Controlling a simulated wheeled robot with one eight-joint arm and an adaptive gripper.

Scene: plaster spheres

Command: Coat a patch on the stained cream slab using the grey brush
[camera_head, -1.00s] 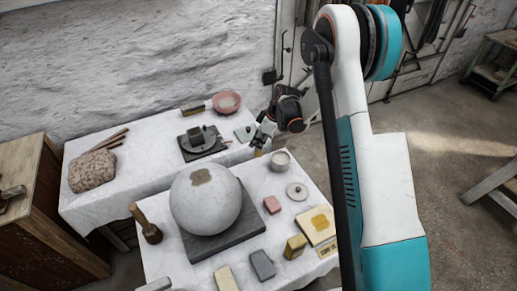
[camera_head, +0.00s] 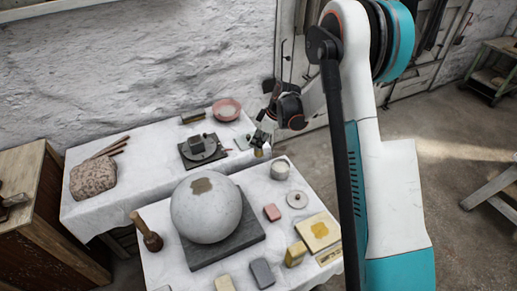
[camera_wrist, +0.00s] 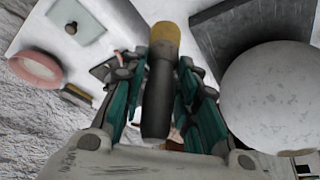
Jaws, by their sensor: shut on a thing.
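My gripper (camera_wrist: 160,85) is shut on the grey brush (camera_wrist: 157,95), which has a dark handle and a tan-yellow tip. In the head view my gripper (camera_head: 262,136) holds the brush (camera_head: 258,152) at the gap between the two tables, behind and left of a small pale cup (camera_head: 280,168). The stained cream slab (camera_head: 306,223) lies flat at the right of the near table, with a yellow-ochre stain in its middle. The brush is well apart from the slab. The slab does not show clearly in the wrist view.
A large plaster sphere (camera_head: 206,212) sits on a dark slab (camera_head: 232,250), left of the stained slab. A pink bowl (camera_head: 227,109) stands on the far table.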

